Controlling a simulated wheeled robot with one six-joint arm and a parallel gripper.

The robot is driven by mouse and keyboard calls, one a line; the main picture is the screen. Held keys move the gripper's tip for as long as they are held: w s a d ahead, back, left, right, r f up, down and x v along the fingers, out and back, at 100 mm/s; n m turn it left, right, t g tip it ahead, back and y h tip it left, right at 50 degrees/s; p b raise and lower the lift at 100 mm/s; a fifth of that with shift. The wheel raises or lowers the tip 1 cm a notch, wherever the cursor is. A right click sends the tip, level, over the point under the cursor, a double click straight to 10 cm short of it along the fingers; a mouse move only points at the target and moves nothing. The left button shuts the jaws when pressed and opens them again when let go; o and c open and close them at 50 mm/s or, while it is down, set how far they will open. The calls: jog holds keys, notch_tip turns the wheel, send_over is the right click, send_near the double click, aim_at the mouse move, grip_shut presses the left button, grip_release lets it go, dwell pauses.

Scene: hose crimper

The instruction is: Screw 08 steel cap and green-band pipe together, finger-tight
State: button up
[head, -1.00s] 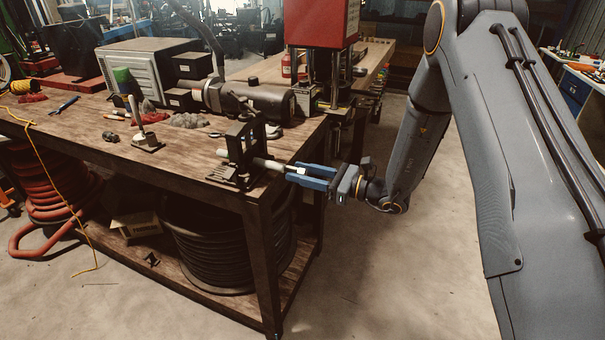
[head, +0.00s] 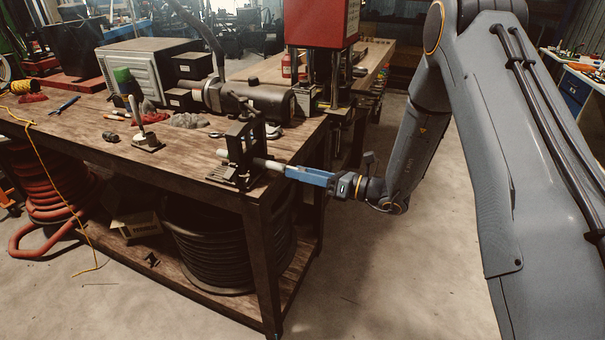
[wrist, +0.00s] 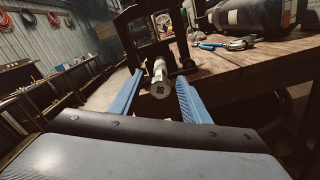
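A pale pipe (head: 268,164) lies level through a dark clamp stand (head: 239,152) at the bench's near right corner, its end pointing out past the edge. I cannot make out a green band on it. In the wrist view a grey metal cylinder with a dark cross mark on its face (wrist: 160,89), which looks like the steel cap, sits at the pipe's near end. I cannot tell whether it is threaded on. My gripper (head: 287,172) has blue fingers pointing along the pipe. In the wrist view its fingers (wrist: 160,77) stand apart on either side of the cylinder, with gaps showing.
A stand with a whitish upright rod (head: 147,140), a grey motor-like cylinder (head: 262,101) and a red press (head: 321,22) are on or by the wooden bench (head: 180,168). A hose coil (head: 206,245) sits on the shelf below. The floor right of the bench is clear.

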jog(key=b+v, duration=0.2)
jog(key=v, duration=0.5)
jog(key=s+d+f+n+g+h, duration=0.2)
jog(key=s+n+g+h, duration=0.65)
jog(key=s+n, duration=0.85)
jog(key=s+d+r+n+t+h, duration=0.2)
jog(key=s+d+n+h, duration=0.3)
jog(key=d, duration=0.9)
jog(key=n+t+h, duration=0.1)
jog(key=n+h, duration=0.2)
jog(key=n, duration=0.2)
jog(key=shift+s+d+r+t+b, duration=0.15)
jog(key=shift+r+t+b, duration=0.1)
jog(key=shift+t+b, duration=0.1)
jog(key=shift+h, duration=0.25)
